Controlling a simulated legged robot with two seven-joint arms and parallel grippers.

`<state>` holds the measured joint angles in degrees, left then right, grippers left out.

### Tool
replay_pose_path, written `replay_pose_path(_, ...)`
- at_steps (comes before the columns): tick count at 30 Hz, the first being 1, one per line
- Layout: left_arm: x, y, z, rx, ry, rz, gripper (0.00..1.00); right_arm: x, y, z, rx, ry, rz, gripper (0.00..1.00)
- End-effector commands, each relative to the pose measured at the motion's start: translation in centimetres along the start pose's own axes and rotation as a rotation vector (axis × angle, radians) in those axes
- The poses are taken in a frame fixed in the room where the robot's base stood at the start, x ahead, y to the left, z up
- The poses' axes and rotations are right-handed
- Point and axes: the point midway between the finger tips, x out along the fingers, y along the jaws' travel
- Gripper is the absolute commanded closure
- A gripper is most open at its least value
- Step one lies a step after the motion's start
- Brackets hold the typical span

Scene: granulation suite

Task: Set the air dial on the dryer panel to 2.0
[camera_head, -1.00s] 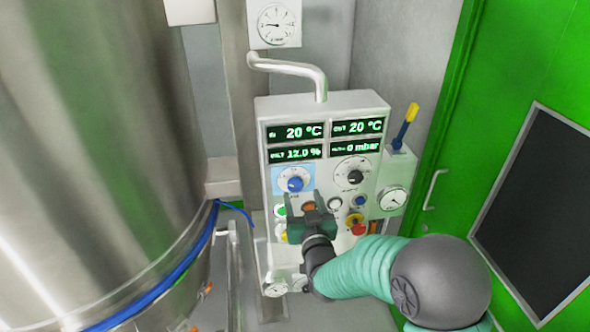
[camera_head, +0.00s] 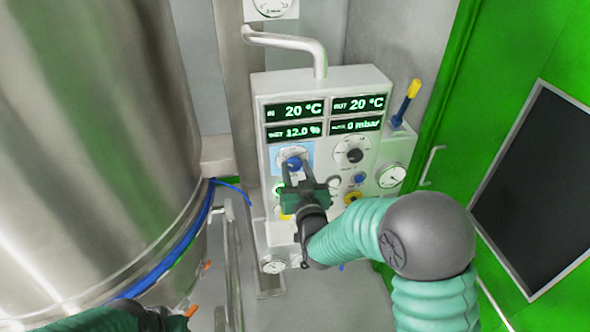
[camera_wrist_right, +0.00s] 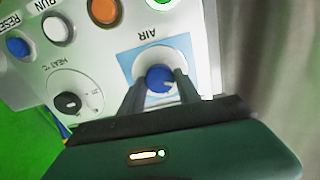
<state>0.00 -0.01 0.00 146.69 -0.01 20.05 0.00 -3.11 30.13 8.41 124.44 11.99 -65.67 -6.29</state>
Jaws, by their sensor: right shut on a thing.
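The dryer panel (camera_head: 318,83) stands upright in the head view. Its air dial (camera_head: 293,163) is a blue knob on a white scale with a light-blue backing. The right wrist view shows the same blue knob (camera_wrist_right: 159,79) upside down, under the word AIR. My right gripper (camera_head: 293,174) is shut on the knob, with one finger on each side of it in the right wrist view (camera_wrist_right: 160,84). The scale numbers are too small to read. A dark green part of my left arm shows at the bottom left; its fingers cannot be made out.
A heat dial (camera_head: 354,152) with a black knob sits right of the air dial. Several push buttons lie below, partly behind my right gripper. A large steel vessel (camera_head: 90,130) stands left, a green door (camera_head: 455,150) right.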

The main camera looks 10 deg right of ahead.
Motion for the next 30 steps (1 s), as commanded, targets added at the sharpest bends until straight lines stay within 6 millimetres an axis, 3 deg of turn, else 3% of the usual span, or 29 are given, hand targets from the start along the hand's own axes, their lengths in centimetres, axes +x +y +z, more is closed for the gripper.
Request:
replay_pose_path(14, 1.5, 0.0, 0.3, 0.0, 0.0, 0.0, 0.64, 0.0, -0.2, 0.5, 0.08, -0.003, -0.005, 1.0)
replay_pose_path(30, 8.0, 0.0, 1.9, 0.0, 0.0, 0.0, 0.64, -0.1, -0.2, 0.8, 0.533, -0.004, -0.006, 1.0)
